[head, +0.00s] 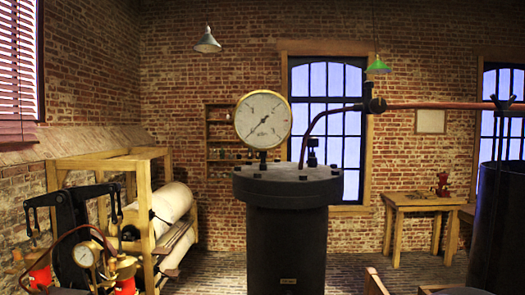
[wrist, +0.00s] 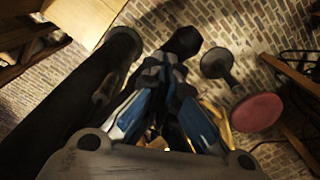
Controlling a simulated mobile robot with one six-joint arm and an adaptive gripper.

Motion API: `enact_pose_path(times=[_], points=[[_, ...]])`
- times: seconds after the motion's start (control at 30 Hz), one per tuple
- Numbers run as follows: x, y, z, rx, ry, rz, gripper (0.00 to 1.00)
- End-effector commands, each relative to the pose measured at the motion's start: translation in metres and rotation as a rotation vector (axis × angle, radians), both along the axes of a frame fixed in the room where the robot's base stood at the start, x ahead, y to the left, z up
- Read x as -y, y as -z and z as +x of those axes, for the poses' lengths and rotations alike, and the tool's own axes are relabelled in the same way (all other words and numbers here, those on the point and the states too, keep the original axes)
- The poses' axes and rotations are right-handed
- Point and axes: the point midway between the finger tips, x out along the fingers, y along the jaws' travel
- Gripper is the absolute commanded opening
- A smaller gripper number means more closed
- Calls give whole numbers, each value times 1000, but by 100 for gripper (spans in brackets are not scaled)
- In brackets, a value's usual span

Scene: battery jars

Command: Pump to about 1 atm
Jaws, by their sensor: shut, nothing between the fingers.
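A large round white-faced gauge (head: 263,119) with a brass rim stands on a dark cylindrical vessel (head: 286,240) in the head view. Its needle points to the lower left; the scale numbers are too small to read. A copper pipe (head: 400,106) runs from the vessel's lid through a dark fitting to the right. A smaller gauge (head: 84,255) sits among brass and red parts at the lower left, beside a black upright mechanism (head: 72,215). My gripper (wrist: 182,42) shows in the wrist view, shut and empty, above the brick floor. I cannot make it out in the head view.
A wooden frame with a pale roller (head: 172,212) stands at left. A wooden table (head: 412,200) with a small red device stands at back right, and a dark tank (head: 498,225) at the right edge. The wrist view shows a dark cylinder (wrist: 75,105) and a red disc (wrist: 257,112).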

Motion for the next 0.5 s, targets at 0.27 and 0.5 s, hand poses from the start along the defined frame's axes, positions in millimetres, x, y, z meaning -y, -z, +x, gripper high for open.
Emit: enact_pose_path(times=[0.27,0.5], points=[[0,54,0,-1,0,0,0],[0,92,0,-2,0,-1,0]])
